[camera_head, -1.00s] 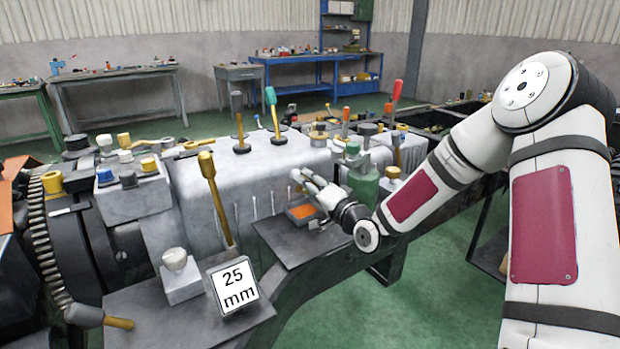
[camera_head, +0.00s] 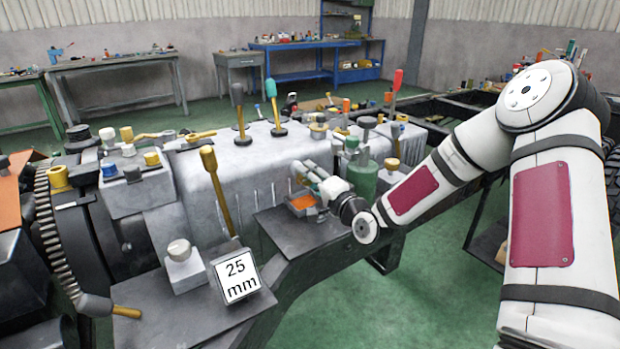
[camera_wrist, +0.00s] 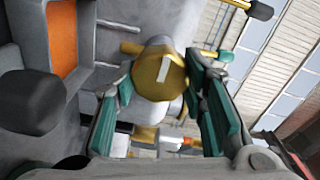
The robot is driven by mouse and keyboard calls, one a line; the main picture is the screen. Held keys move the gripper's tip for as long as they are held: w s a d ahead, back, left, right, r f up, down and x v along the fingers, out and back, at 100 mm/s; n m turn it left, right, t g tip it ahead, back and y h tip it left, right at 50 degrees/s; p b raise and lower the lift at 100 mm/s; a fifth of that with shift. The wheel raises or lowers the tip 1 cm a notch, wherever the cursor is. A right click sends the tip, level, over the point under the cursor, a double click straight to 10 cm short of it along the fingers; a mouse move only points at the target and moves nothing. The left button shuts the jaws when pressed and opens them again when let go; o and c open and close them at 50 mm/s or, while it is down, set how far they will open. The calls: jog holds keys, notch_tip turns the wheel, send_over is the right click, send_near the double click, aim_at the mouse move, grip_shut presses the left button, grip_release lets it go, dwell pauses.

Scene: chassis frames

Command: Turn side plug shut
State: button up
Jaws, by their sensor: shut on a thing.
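The side plug (camera_wrist: 160,76) is a round gold knob with a short white mark on its face, in the middle of the wrist view. The mark stands nearly upright in that picture, leaning a little to the right. My gripper (camera_wrist: 163,82) has its teal pads on both sides of the plug and is shut on it. In the head view my gripper (camera_head: 307,174) reaches to the side of the grey housing (camera_head: 240,165). The plug is hidden there behind the fingers.
A small tray with an orange inside (camera_head: 304,201) lies just below my gripper. A green cylinder (camera_head: 362,180) stands close to its right. A yellow lever (camera_head: 213,180) and a "25 mm" sign (camera_head: 237,277) are to the left. Open green floor lies in front.

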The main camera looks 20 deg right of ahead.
jog(key=o, duration=1.2)
jog(key=v, duration=1.2)
